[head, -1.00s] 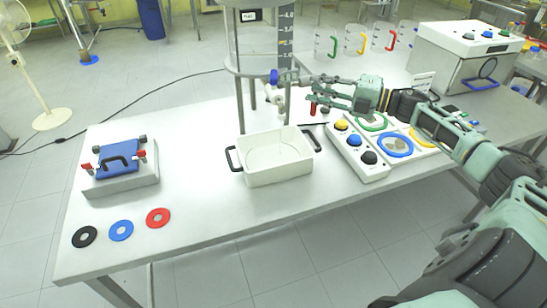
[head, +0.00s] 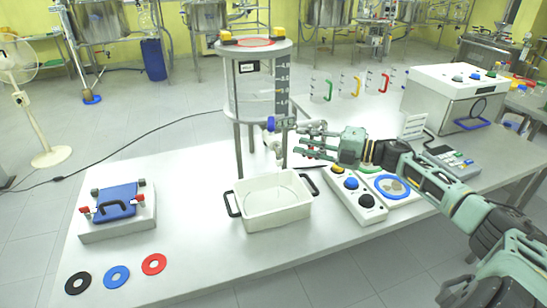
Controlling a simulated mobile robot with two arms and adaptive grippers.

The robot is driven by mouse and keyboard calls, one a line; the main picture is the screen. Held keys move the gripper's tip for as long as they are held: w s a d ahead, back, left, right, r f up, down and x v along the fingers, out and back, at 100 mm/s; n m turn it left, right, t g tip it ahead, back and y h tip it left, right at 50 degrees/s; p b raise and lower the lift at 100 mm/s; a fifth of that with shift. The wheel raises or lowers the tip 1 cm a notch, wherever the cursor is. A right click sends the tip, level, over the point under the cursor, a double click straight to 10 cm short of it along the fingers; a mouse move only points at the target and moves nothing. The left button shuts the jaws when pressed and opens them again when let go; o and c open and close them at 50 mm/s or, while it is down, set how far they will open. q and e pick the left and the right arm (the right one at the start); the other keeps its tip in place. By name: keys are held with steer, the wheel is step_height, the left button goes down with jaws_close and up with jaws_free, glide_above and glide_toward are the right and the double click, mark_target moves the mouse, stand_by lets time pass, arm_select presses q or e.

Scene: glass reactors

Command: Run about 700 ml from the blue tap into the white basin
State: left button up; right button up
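The blue tap (head: 271,124) sits on the outlet at the lower part of the clear glass reactor (head: 256,95). The reactor stands on metal legs and carries a dark level scale (head: 282,84). The white basin (head: 272,205) with black side handles stands on the table under the outlet; a thin line shows inside it, and I cannot tell whether it holds liquid. My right gripper (head: 300,140) is just right of the tap, its fingers spread apart and pointing left at the outlet. I cannot tell whether a finger touches the tap. My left gripper is out of view.
A button box (head: 354,195) and a plate with a blue ring (head: 391,187) lie right of the basin. A blue-topped clamp block (head: 118,212) and black, blue and red rings (head: 116,277) lie at left. Handled jugs (head: 350,86) stand behind. The table front is clear.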

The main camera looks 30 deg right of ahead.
mark_target(275, 137)
steer(key=shift+w+a+r+m+t+h+p, duration=0.25)
steer(key=shift+w+a+m+t+h+p, duration=0.2)
steer(key=shift+w+a+m+h+p, duration=0.75)
steer(key=shift+w+a+r+m+t+h+p, duration=0.2)
steer(key=shift+w+a+r+t+h+p, duration=0.25)
steer(key=shift+w+h+p, duration=0.9)
steer(key=shift+w+a+r+m+t+h+p, duration=0.1)
steer(key=shift+w+a+m+t+h+p, duration=0.5)
steer(key=shift+w, duration=1.3)
steer(key=shift+a+y, duration=0.1)
steer(key=shift+y, duration=0.15)
steer(key=shift+c, duration=0.4)
jaws_close()
